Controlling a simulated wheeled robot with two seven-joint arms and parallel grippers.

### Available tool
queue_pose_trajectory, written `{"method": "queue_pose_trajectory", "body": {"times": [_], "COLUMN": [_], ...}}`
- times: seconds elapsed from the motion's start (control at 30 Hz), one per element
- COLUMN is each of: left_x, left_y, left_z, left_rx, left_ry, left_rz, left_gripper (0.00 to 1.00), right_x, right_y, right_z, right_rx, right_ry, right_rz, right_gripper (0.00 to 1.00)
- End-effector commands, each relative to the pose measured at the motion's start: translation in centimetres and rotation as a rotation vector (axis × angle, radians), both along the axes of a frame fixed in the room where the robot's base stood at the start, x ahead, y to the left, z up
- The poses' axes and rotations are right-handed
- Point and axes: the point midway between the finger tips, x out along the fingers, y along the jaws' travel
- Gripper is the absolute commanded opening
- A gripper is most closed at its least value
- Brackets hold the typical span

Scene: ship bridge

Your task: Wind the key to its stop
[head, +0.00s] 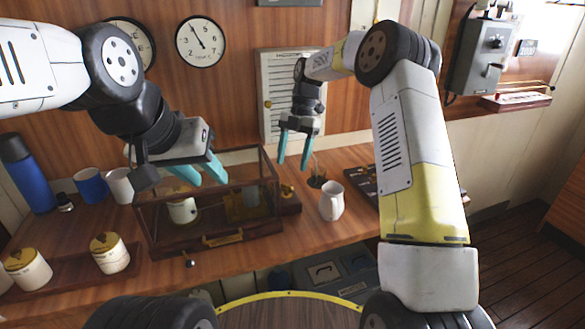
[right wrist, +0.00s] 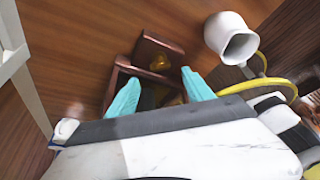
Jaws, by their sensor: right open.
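A wood-framed glass case (head: 147,222) stands on the wooden counter, with a small drum-shaped instrument (head: 182,210) inside. A wooden block (head: 291,204) sits at its right end with a small brass piece (head: 287,190), which looks like the key. In the right wrist view the brass key (right wrist: 160,63) lies on the block, just beyond my fingertips. My right gripper (head: 293,165) is open and empty above the block; its fingers also show in the right wrist view (right wrist: 160,83). My left gripper (head: 205,178) has its teal fingers apart, above or over the case.
A white jug (head: 332,202) stands right of the block. Mugs (head: 90,185), a blue flask (head: 27,175) and lidded jars (head: 110,254) are at the left. A dark tray (head: 362,183) lies at the right.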

Motion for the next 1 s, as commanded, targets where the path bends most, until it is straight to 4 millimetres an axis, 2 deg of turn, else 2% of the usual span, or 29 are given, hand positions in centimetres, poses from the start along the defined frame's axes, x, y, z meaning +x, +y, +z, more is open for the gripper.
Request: {"method": "queue_pose_trajectory", "body": {"times": [0.3, 0.5, 0.87, 1.0], "left_x": [0.0, 0.0, 0.0, 0.0], "left_y": [0.0, 0.0, 0.0, 0.0], "left_z": [0.0, 0.0, 0.0, 0.0], "left_rx": [0.0, 0.0, 0.0, 0.0], "left_ry": [0.0, 0.0, 0.0, 0.0], "left_rz": [0.0, 0.0, 0.0, 0.0], "left_gripper": [0.36, 0.36, 0.36, 0.36], "right_x": [-1.6, -2.3, -2.5, -2.5], "right_y": [0.9, 1.4, 1.5, 1.5], "right_z": [-4.3, -6.4, -7.0, -7.0], "right_rx": [0.0, 0.0, 0.0, 0.0], "right_ry": [0.003, 0.001, 0.0, 0.0], "right_rz": [0.004, 0.002, 0.001, 0.001], "right_gripper": [0.6, 0.6, 0.6, 0.33]}}
